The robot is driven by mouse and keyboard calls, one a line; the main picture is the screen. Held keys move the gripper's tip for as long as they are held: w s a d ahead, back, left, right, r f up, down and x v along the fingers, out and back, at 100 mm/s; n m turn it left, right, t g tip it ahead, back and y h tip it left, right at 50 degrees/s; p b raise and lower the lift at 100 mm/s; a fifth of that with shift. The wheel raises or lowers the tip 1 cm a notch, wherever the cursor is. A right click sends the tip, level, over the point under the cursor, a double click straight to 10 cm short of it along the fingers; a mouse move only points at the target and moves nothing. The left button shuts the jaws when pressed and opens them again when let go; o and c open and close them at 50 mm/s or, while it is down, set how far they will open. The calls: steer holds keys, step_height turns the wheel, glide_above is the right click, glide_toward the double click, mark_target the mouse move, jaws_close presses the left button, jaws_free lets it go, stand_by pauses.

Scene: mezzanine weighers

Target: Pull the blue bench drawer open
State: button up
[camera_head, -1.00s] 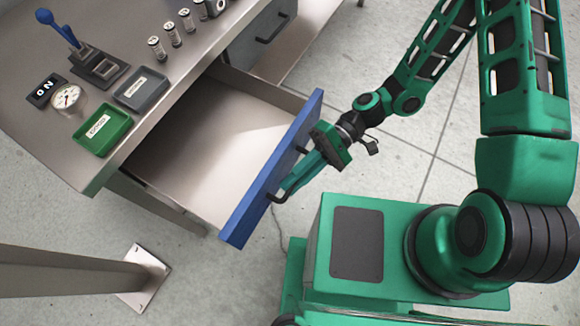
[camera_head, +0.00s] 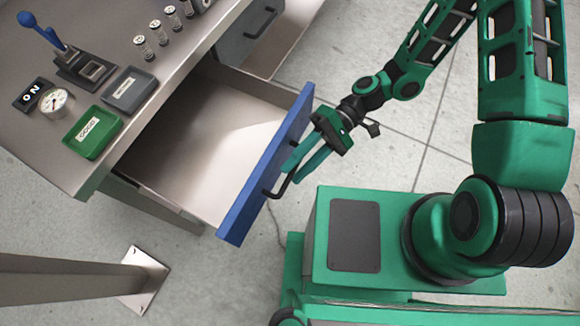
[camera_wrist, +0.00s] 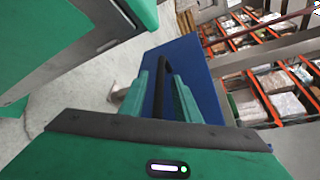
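The blue-fronted bench drawer (camera_head: 268,165) stands pulled well out of the metal bench, and its pale inside is empty. Its dark bar handle (camera_head: 285,186) is on the outer face. My gripper (camera_head: 293,174) is at this handle, with its two green fingers apart and the bar between or right beside them. In the wrist view the blue drawer front (camera_wrist: 205,75) lies ahead of the parted fingers (camera_wrist: 160,85). Contact between fingers and bar cannot be made out.
The bench top (camera_head: 165,65) holds a green tray (camera_head: 92,137), a grey tray (camera_head: 128,90), a dial gauge (camera_head: 54,101), a blue-handled lever (camera_head: 45,35) and several small cylinders. A grey drawer (camera_head: 250,35) is farther back. A metal post foot (camera_head: 145,275) stands at lower left.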

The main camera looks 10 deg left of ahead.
steer(key=v, duration=0.8)
steer(key=shift+w, duration=0.15)
steer(key=w+d+r+m+t+h, duration=0.2)
steer(key=w+d+r+t+h, duration=0.15)
steer(key=d, duration=0.75)
steer(key=w+d+r+m+t+h, duration=0.25)
steer(key=d+r+t, duration=0.2)
steer(key=d, duration=0.65)
steer(key=s+d+r+m+t+h, duration=0.3)
steer(key=s+d+r+m+t, duration=0.1)
steer(key=s+d+r, duration=0.7)
steer(key=d+r+m, duration=0.1)
steer(key=d+r, duration=0.1)
steer(key=d, duration=0.1)
steer(key=shift+d+h, duration=0.35)
steer(key=shift+h, duration=0.05)
